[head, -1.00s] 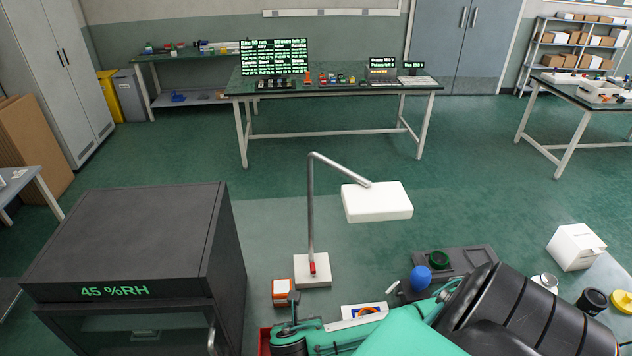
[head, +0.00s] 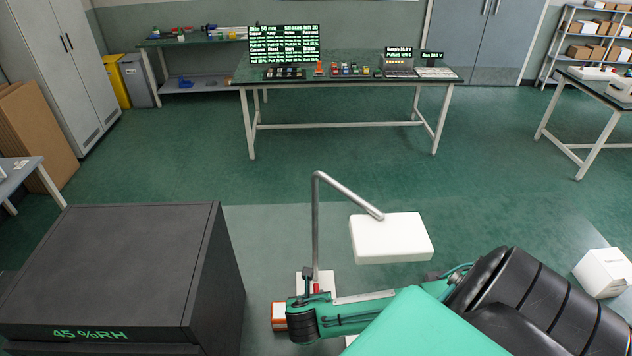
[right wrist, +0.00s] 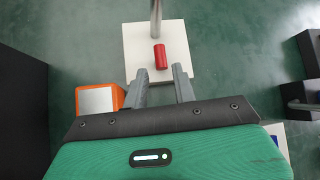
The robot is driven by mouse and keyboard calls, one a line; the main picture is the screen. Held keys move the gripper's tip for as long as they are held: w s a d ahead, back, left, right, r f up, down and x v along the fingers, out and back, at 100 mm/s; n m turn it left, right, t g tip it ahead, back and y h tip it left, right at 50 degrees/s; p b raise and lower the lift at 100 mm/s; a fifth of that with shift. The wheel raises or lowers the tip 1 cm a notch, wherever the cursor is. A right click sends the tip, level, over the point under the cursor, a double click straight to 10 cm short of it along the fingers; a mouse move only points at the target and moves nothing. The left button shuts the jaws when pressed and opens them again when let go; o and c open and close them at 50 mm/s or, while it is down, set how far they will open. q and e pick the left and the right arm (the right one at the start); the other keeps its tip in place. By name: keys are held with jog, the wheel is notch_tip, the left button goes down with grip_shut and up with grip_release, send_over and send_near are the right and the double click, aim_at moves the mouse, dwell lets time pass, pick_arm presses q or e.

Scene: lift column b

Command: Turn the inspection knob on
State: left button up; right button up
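The inspection lamp has a bent grey pole and a white rectangular head (head: 391,238). Its white square base (right wrist: 180,42) carries a red knob (right wrist: 160,57) in front of the pole. In the head view the red knob (head: 316,288) is partly hidden behind my right arm. My right gripper (right wrist: 160,72) is open, with its two grey fingers apart. The knob lies between and just beyond the fingertips in the right wrist view, with no clear contact. In the head view the right gripper (head: 308,273) is over the lamp base. My left gripper is not in view.
An orange and white box (right wrist: 97,100) sits close left of the right gripper. A dark cabinet reading 45 %RH (head: 120,265) stands at left. A white box (head: 604,272) is at right. The lamp head overhangs near my right arm.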

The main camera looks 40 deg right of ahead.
aim_at(315, 291)
jog(key=p+x, duration=0.1)
jog(key=x, duration=0.6)
grip_shut()
